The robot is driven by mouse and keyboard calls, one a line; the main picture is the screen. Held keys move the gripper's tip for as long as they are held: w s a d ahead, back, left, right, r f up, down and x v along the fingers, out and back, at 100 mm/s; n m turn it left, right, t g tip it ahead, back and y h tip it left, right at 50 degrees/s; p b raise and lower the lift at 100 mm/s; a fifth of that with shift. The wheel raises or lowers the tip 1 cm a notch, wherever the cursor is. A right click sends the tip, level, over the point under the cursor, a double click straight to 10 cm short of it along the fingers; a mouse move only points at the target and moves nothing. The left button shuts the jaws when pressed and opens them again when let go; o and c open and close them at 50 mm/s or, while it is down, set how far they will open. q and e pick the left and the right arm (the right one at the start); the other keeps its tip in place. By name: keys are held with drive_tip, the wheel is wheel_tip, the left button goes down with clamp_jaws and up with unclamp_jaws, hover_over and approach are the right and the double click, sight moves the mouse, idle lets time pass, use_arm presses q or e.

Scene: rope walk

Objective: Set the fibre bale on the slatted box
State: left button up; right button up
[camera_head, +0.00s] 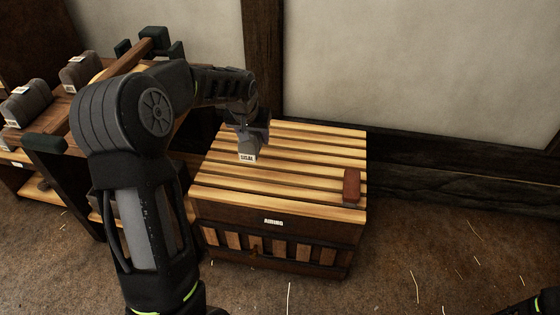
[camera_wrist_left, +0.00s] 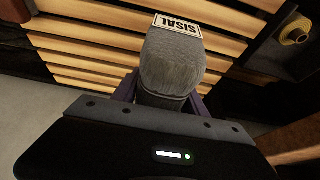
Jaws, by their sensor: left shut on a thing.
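The fibre bale (camera_wrist_left: 172,70) is a grey bundle with a white label reading SISAL. My left gripper (camera_wrist_left: 160,92) is shut on it, with a finger on each side in the left wrist view. In the head view the bale's label (camera_head: 247,157) shows below my left gripper (camera_head: 250,132), over the left middle of the slatted box (camera_head: 290,189). The slatted box has pale wooden slats on top, a dark front and a small white label. I cannot tell whether the bale touches the slats. My right gripper is not in view.
A reddish-brown block (camera_head: 351,185) lies on the box's right front part. A wooden rack (camera_head: 60,140) with more grey labelled bales (camera_head: 82,70) stands at the left. A wall is behind the box. Floor (camera_head: 430,255) with scattered straw is open at the right.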

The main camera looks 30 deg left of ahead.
use_arm(q)
drive_tip(key=b, duration=0.2)
hover_over(257, 170)
wheel_tip(257, 170, down, 5)
drive_tip(key=shift+a+r, duration=0.1)
drive_tip(key=shift+f+b, duration=0.85)
drive_tip(key=shift+f, duration=1.7)
drive_tip(key=shift+f, duration=0.15)
drive_tip(key=o, duration=1.5)
